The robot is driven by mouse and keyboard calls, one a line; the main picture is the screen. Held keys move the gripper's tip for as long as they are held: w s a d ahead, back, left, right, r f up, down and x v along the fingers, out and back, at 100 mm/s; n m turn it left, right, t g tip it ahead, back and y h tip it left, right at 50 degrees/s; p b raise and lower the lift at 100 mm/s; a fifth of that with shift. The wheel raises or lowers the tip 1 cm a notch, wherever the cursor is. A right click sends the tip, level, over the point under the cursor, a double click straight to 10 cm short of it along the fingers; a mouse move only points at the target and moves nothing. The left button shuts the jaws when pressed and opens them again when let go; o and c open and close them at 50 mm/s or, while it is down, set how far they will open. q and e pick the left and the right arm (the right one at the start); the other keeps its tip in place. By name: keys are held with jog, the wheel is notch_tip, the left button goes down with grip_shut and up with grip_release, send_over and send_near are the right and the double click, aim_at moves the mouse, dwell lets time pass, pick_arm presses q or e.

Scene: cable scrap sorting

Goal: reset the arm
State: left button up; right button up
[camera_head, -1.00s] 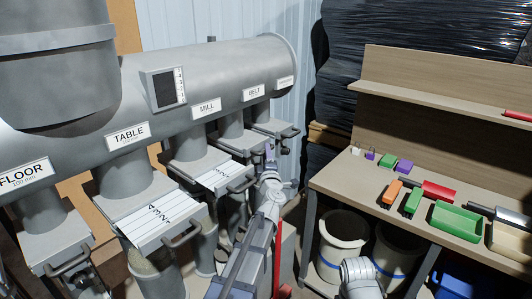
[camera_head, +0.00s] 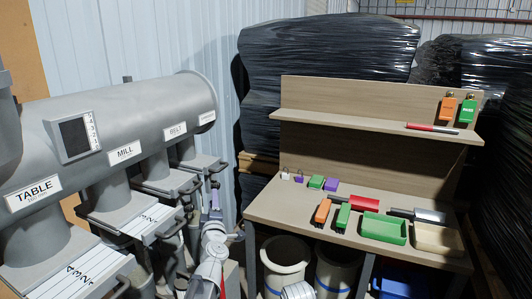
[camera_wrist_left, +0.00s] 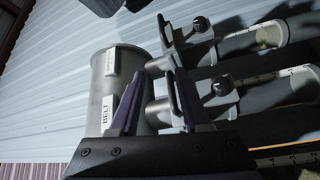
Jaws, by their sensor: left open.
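My left gripper (camera_head: 212,192) has purple fingers and is at the end of my left arm, beside the gate handles below the grey duct (camera_head: 135,115). In the left wrist view its two fingers (camera_wrist_left: 157,100) stand apart with nothing held between them. Beyond them, the duct end with the BELT label (camera_wrist_left: 108,110) and two gate handles show. I cannot tell whether the fingers touch a handle. My right gripper is not in view; a white arm part shows at the bottom edge.
A wooden bench (camera_head: 283,213) to the right holds a green tray (camera_head: 384,228), a beige tray (camera_head: 438,238) and several small tools and tags. Buckets (camera_head: 285,262) stand under it. Black-wrapped stacks (camera_head: 320,55) are behind. Slide gates (camera_head: 150,216) line the duct at left.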

pick_arm(q)
jog(key=s+d+m+g+h+p, duration=0.2)
jog(key=d+m+h, duration=0.55)
jog(key=d, duration=0.45)
jog(key=s+d+f+m+g+h+p, duration=0.35)
jog(key=s+d+f+m+g, duration=0.45)
jog(key=d, duration=0.3)
jog(key=s+a+f+m+g+y+p, duration=0.1)
jog(key=s+a+m+g+y, duration=0.1)
jog(key=s, duration=0.5)
jog(key=s+a+f+m+g+y+p, duration=0.2)
jog(key=s+g+y, duration=0.1)
jog(key=s, duration=0.5)
jog(key=s+a+f+m+g+y+p, duration=0.1)
jog(key=s+a+f+m+g+y, duration=0.1)
jog(key=s+g, duration=0.2)
jog(key=s, duration=0.3)
jog(key=shift+s+a+f+y+p, duration=0.2)
jog(key=shift+s+a+y+p, duration=0.1)
jog(key=shift+s+y, duration=0.1)
